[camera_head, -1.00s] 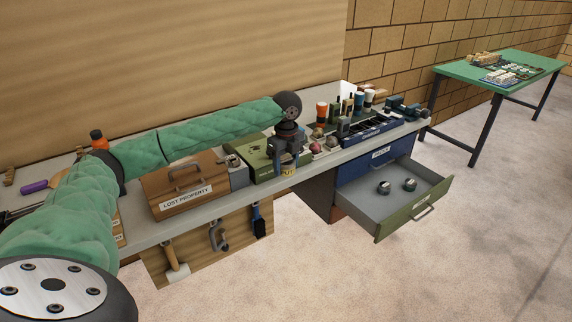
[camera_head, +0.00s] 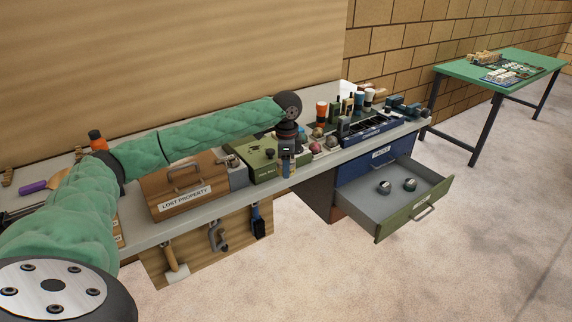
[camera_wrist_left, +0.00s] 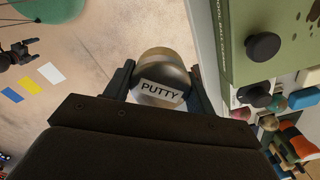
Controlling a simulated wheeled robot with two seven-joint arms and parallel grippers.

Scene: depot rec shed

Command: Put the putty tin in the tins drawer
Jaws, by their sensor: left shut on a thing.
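My left gripper (camera_head: 287,170) is shut on the putty tin (camera_wrist_left: 163,68), a round metal tin with a white PUTTY label in the left wrist view. In the head view the gripper hides the tin, at the bench's front edge, left of the drawers. The open lower drawer (camera_head: 360,208) has a grey inside and a green front; its label is unreadable from here. Two small round tins (camera_head: 384,187) (camera_head: 410,184) stand in it. A dark gripper, seemingly my right one (camera_wrist_left: 30,50), shows small at the left wrist view's edge; its jaws are unclear.
Above the open drawer is a shut blue drawer (camera_head: 375,165). The bench top (camera_head: 210,214) holds a LOST PROPERTY box (camera_head: 180,187), a green case (camera_head: 262,165) and a blue tray (camera_head: 372,131). Tools hang on a board (camera_head: 198,250) below. Floor in front is clear.

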